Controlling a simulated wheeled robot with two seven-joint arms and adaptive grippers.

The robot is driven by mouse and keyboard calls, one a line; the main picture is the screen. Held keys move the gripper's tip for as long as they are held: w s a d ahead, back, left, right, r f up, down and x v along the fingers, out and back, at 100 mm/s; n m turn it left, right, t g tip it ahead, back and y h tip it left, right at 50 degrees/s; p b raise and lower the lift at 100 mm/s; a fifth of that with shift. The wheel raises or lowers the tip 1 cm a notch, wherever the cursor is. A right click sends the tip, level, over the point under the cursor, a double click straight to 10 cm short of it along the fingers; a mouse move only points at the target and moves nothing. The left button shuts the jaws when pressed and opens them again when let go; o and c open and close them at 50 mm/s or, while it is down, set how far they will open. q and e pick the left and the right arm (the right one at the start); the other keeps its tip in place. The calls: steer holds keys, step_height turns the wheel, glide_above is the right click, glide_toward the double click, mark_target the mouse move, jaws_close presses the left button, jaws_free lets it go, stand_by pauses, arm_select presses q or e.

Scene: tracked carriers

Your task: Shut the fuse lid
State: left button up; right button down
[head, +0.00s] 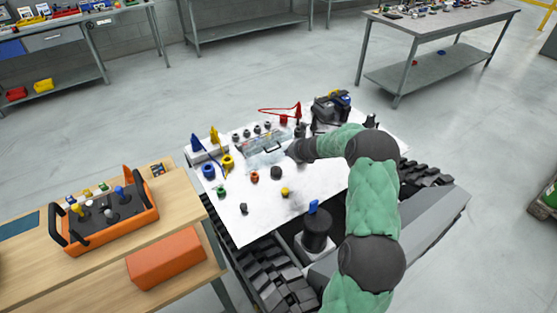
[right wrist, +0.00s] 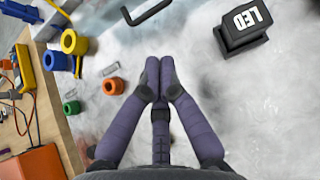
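The fuse box with its clear lid (head: 262,155) sits on the carrier's white top, just left of my right gripper in the head view. The lid is see-through, and I cannot tell its exact angle. In the right wrist view a dark bar handle (right wrist: 147,12) shows at the top edge, beyond the fingertips. My right gripper (head: 295,152) is above the white top, apart from the handle. In the right wrist view its fingers (right wrist: 159,68) are together with nothing visible between them. My left gripper is not in view.
Coloured rings, such as an orange one (right wrist: 113,86), lie to the left. A wooden bench (head: 120,240) with an orange control box (head: 105,222) adjoins the carrier. The white top's front is mostly clear.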

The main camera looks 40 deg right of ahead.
mark_target(271, 146)
steer(key=shift+w+d+f, duration=0.4)
steer(key=shift+w+f, duration=0.05)
steer(key=shift+f, duration=0.2)
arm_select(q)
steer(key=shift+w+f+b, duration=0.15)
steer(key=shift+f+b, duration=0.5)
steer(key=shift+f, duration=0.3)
arm_select(e)
steer(key=shift+x, duration=4.55)
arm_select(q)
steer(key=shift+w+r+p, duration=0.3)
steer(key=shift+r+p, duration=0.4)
arm_select(e)
steer(key=shift+r, duration=0.15)
